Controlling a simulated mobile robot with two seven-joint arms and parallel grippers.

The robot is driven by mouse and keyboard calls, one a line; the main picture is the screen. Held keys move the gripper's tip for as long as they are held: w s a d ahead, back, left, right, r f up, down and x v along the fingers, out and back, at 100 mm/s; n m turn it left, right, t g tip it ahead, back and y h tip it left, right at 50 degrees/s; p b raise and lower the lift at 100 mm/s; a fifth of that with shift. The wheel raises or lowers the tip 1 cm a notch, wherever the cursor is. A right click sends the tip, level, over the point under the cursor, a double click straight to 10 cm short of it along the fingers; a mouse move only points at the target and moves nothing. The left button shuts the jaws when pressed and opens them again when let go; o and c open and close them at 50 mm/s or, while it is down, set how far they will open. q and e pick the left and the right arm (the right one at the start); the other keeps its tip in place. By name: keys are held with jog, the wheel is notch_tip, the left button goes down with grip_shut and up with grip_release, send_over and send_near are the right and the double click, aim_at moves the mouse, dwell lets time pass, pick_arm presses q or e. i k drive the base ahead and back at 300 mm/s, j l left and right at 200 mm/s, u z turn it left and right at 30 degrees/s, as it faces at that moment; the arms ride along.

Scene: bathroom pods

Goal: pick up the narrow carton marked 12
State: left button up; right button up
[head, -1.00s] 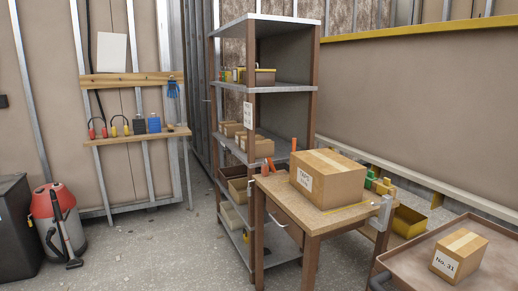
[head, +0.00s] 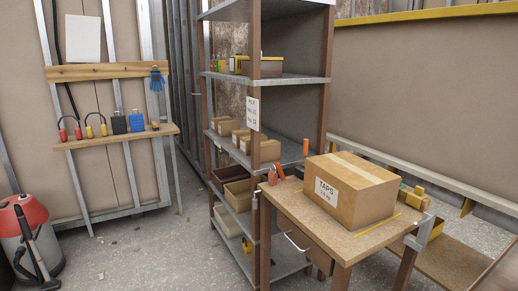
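Several small brown cartons stand on the middle shelf of the metal rack: a front one (head: 264,150), a middle one (head: 240,138) and a back one (head: 228,127). Their markings are too small to read, so I cannot tell whether one is marked 12. A white sign (head: 253,113) on the rack post has a top line that looks like "PICK"; the smaller lines are unclear. A large carton (head: 352,190) labelled "TAPS" sits on the wooden workbench. Neither of my grippers is in view.
The workbench (head: 300,212) stands in front of the rack's right side, with orange-handled tools at its back edge. The rack's lower shelf holds open bins (head: 238,192). A red vacuum (head: 25,240) stands at left. Floor (head: 150,255) between vacuum and rack is clear.

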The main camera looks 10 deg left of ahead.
aim_at(270, 150)
jog(key=i+j, duration=0.85)
jog(key=j, duration=0.25)
jog(key=i+j, duration=0.45)
jog(key=j, duration=0.1)
